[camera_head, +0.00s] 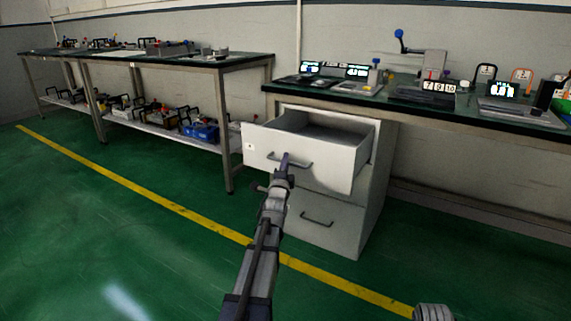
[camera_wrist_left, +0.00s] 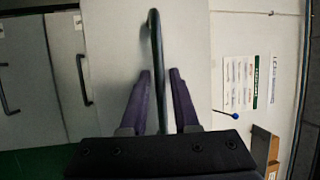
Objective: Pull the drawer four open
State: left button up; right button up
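The white drawer cabinet (camera_head: 376,190) stands under the green bench. Its top drawer (camera_head: 335,162) is pulled well out, and its empty-looking inside shows. A small tag sits on the drawer front; I cannot read it. My left gripper (camera_head: 285,160) is at this drawer's dark bar handle (camera_head: 303,165). In the left wrist view, the gripper fingers (camera_wrist_left: 160,72) stand on either side of the handle (camera_wrist_left: 155,38), with a gap visible between them and the bar. Lower drawers are closed; the bottom one has a handle (camera_head: 317,218).
The green bench top (camera_head: 300,97) above the cabinet carries screens and instruments. A second bench (camera_head: 235,61) with a loaded lower shelf stands to the left. The green floor with a yellow line (camera_head: 165,202) is clear in front of the drawer.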

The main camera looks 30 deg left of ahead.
pick_arm(q)
jog(key=shift+o, duration=1)
jog(key=b+v, duration=0.1)
jog(key=v, duration=0.6)
jog(key=shift+s+d, duration=0.15)
jog(key=shift+s, duration=0.2)
jog(key=shift+d+f, duration=0.1)
